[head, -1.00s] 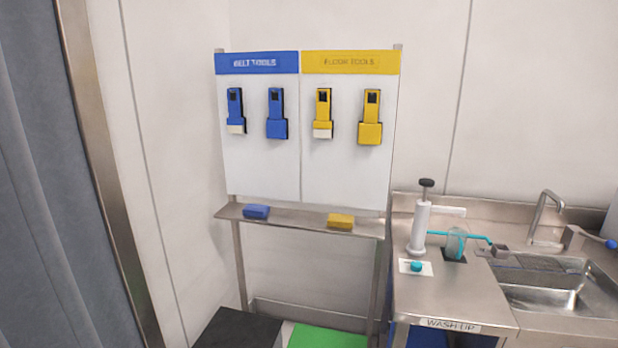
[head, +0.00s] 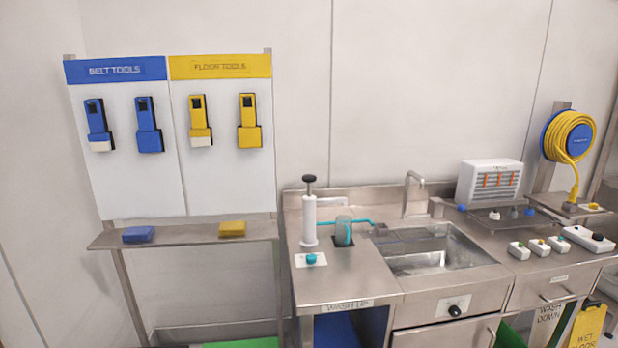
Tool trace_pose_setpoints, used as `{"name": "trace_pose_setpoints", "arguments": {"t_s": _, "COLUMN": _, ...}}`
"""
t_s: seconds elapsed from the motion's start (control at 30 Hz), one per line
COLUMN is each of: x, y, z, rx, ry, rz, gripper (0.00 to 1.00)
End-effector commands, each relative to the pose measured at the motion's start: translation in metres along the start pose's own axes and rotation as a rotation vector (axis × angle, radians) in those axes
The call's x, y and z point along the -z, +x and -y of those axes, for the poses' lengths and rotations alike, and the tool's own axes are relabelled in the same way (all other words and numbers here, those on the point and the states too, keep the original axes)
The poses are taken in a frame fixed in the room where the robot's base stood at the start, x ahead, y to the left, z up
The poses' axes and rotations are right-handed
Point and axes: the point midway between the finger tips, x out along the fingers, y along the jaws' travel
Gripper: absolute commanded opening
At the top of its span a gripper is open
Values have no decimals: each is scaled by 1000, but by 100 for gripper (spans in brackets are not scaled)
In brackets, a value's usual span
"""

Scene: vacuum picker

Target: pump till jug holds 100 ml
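A white hand pump (head: 309,220) with a black knob on top stands upright at the left of the steel wash-up counter (head: 340,283). Its knob stands clear above the body on a short rod. A clear jug (head: 344,231) with a teal handle stands just right of it on a dark square mat. Its fill level is too small to read. A teal cap-like piece (head: 311,258) sits on a white plate in front of the pump. My gripper is not in view.
A steel sink (head: 430,250) with a tap (head: 413,194) lies right of the jug. A tool board (head: 175,140) and shelf (head: 190,233) are at left. A yellow hose reel (head: 570,137) and a wet-floor sign (head: 588,325) are at right.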

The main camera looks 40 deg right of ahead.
Motion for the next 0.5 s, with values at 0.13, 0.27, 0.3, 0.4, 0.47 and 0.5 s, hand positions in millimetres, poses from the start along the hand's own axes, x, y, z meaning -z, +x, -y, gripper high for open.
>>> {"name": "trace_pose_setpoints", "arguments": {"t_s": 0.13, "x": 0, "y": 0, "z": 0, "rx": 0, "ry": 0, "rz": 0, "gripper": 21}}
{"name": "trace_pose_setpoints", "arguments": {"t_s": 0.27, "x": 0, "y": 0, "z": 0, "rx": 0, "ry": 0, "rz": 0, "gripper": 0}}
{"name": "trace_pose_setpoints", "arguments": {"t_s": 0.3, "x": 0, "y": 0, "z": 0, "rx": 0, "ry": 0, "rz": 0, "gripper": 0}}
{"name": "trace_pose_setpoints", "arguments": {"t_s": 0.4, "x": 0, "y": 0, "z": 0, "rx": 0, "ry": 0, "rz": 0, "gripper": 0}}
{"name": "trace_pose_setpoints", "arguments": {"t_s": 0.47, "x": 0, "y": 0, "z": 0, "rx": 0, "ry": 0, "rz": 0, "gripper": 0}}
{"name": "trace_pose_setpoints", "arguments": {"t_s": 0.5, "x": 0, "y": 0, "z": 0, "rx": 0, "ry": 0, "rz": 0, "gripper": 0}}
